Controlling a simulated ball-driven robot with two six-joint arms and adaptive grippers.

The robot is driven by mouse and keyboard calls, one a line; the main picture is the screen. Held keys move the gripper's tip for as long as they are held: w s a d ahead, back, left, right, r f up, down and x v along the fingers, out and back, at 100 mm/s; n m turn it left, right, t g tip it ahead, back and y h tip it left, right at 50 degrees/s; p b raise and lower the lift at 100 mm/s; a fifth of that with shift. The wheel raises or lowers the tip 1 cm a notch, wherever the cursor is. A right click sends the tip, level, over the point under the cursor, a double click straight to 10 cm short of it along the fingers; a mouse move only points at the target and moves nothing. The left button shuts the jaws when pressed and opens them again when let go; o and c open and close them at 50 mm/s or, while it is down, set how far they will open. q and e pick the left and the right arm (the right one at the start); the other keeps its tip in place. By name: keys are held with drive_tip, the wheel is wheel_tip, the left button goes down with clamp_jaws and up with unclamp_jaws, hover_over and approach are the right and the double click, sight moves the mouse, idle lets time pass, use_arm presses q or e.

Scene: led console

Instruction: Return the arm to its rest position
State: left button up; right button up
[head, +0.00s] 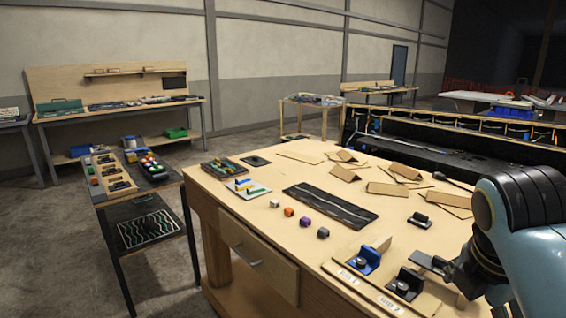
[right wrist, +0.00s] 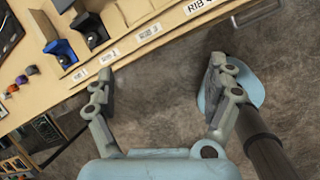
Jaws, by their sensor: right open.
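My right gripper (right wrist: 160,75) is open and empty in the right wrist view. Its two fingers are spread wide, mostly over the grey floor just off the table's front edge. My right arm (head: 520,225), pale blue and black, stands at the right of the head view, partly over the work table (head: 270,195). My left arm and gripper are out of view.
A blue holder (head: 368,260) and a black holder (head: 406,284) stand on labelled plates at the table's front edge. Small cubes, a dark strip mat (head: 330,205) and cardboard pieces (head: 387,190) lie behind. A side bench (head: 130,190) stands left.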

drive_tip(key=s+f+m+y, duration=0.2)
drive_tip(key=s+f+m, duration=0.1)
drive_tip(key=s+m, duration=1.55)
drive_tip(key=s+d+f+m+g+b, duration=0.2)
drive_tip(key=f+b, duration=1.2)
drive_tip(key=f, duration=2.9)
use_arm(q)
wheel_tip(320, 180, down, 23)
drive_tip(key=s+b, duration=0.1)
drive_tip(key=b, duration=0.8)
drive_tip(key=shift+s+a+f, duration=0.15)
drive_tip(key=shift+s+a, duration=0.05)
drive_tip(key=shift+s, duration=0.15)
use_arm(e)
drive_tip(key=s+f, duration=1.8)
drive_tip(key=f, duration=0.5)
drive_tip(key=shift+s+d, duration=0.15)
drive_tip(key=shift+d, duration=0.25)
